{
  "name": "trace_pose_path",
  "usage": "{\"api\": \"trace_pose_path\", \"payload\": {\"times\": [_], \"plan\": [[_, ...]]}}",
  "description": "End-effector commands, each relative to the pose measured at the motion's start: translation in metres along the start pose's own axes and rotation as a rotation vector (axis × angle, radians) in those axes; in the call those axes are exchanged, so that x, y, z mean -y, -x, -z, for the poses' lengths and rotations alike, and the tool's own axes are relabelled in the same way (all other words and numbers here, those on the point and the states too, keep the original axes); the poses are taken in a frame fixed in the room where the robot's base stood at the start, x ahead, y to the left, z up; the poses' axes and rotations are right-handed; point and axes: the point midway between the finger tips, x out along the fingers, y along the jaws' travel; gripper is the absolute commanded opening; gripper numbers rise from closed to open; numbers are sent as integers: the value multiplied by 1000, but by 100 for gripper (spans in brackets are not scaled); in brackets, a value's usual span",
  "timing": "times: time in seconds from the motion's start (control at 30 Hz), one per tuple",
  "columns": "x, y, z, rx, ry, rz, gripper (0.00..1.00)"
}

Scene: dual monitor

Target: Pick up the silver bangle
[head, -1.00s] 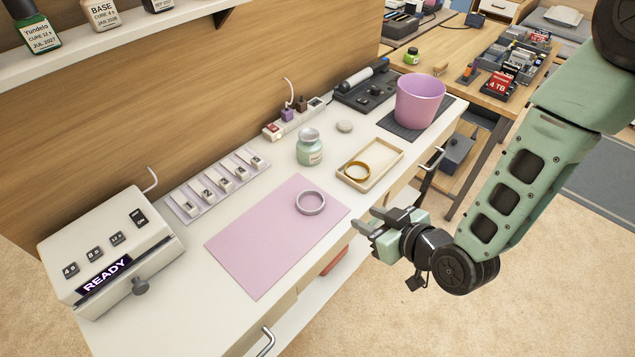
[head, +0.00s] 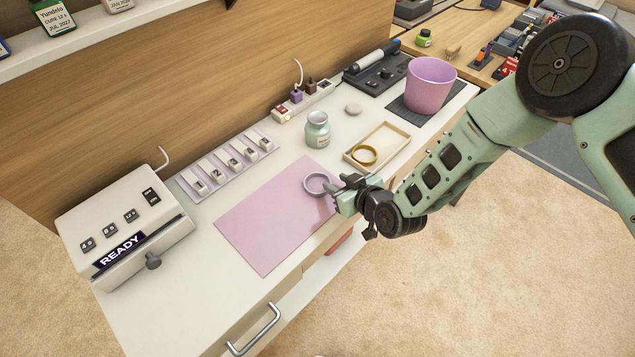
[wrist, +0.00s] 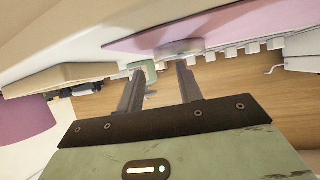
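The silver bangle (head: 317,184) lies flat on the pink mat (head: 265,225), near the mat's right end. In the wrist view the bangle (wrist: 180,48) shows edge-on, beyond the fingertips. My gripper (head: 345,187) is just to the right of the bangle in the head view, its fingers pointing toward it. In the wrist view the two fingers of my gripper (wrist: 160,72) are apart with nothing held between them. In the head view the fingertips come close to the bangle's right side; I cannot tell whether they touch it.
A tray (head: 391,138) holding a gold bangle (head: 364,155) stands close behind my gripper. A jar (head: 317,130), a row of numbered holders (head: 228,165) and a pink pot (head: 431,84) stand farther back. A white READY machine (head: 122,225) is at left.

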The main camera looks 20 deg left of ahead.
Motion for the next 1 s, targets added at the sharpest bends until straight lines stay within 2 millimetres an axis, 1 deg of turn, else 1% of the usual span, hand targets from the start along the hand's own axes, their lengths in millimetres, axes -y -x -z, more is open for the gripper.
{"api": "trace_pose_path", "payload": {"times": [0.1,0.23,0.37,0.53,0.57,0.6,0.67,0.7,1.0], "plan": [[0,-18,0,-1,-1,-1,36],[0,-32,0,-1,-1,0,36],[0,-37,0,1,-1,0,36],[0,-37,0,1,0,0,36],[0,-37,0,1,0,0,33],[0,-37,0,1,0,0,22],[0,-37,0,1,0,0,5],[0,-37,0,1,0,0,0],[0,-37,-1,1,-1,-1,0]]}}
